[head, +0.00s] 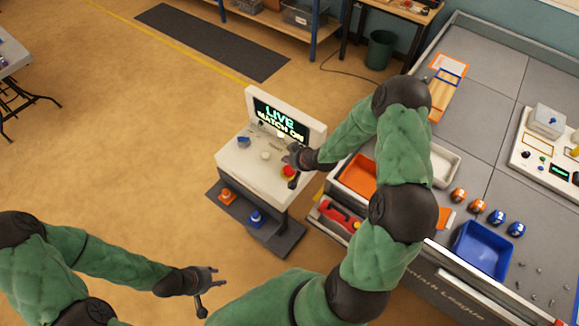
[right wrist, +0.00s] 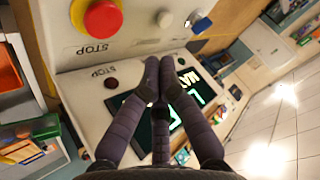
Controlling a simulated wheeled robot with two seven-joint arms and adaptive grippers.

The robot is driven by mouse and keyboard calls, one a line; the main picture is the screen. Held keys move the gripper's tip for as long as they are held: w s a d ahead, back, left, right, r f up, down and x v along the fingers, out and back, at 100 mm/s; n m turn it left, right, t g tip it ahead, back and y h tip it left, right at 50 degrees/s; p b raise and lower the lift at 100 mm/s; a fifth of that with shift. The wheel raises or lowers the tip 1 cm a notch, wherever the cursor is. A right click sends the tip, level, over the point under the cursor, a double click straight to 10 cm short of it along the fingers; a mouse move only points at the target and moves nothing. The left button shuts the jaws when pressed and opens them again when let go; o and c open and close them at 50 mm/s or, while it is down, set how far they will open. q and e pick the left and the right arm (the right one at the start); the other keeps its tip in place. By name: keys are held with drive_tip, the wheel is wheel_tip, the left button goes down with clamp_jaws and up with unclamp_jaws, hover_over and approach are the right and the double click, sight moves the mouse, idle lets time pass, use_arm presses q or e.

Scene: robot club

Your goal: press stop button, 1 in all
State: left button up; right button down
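The stop button (head: 289,171) is a red mushroom cap on a yellow collar, at the right front of the white match console (head: 238,163). In the right wrist view the red button (right wrist: 103,17) is at the top left, beside the printed word STOP. My right gripper (head: 292,149) is over the console, just behind the button. In the right wrist view its fingertips (right wrist: 161,62) are together, empty and apart from the button. The console screen (head: 280,120) reads LIVE MATCH ON. My left gripper (head: 220,277) has spread fingers and is empty over the floor.
The console also carries a pale knob (head: 265,155) and a blue switch (head: 243,141). The grey table (head: 487,65) at right holds a blue tray (head: 482,250). Floor left of the console is clear.

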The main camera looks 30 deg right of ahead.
sight(287, 168)
drive_tip(key=shift+w+d+r+t, duration=0.15)
drive_tip(key=shift+w+d+r, duration=0.15)
drive_tip(key=shift+d+r, duration=0.2)
drive_tip(key=shift+w+d+r+t, duration=0.15)
drive_tip(key=shift+w+d+r, duration=0.15)
drive_tip(key=shift+d, duration=0.2)
wheel_tip(287, 168, down, 9)
drive_tip(key=b, duration=0.7)
drive_tip(key=shift+r, duration=0.1)
idle(0.8)
drive_tip(key=shift+f+b, duration=0.3)
drive_tip(key=shift+f, duration=0.1)
drive_tip(key=shift+s+f+b, duration=0.1)
drive_tip(key=shift+f+b, duration=0.4)
drive_tip(key=shift+f, duration=0.1)
idle(0.7)
idle(0.4)
drive_tip(key=shift+r+p, duration=0.7)
drive_tip(key=shift+r, duration=0.3)
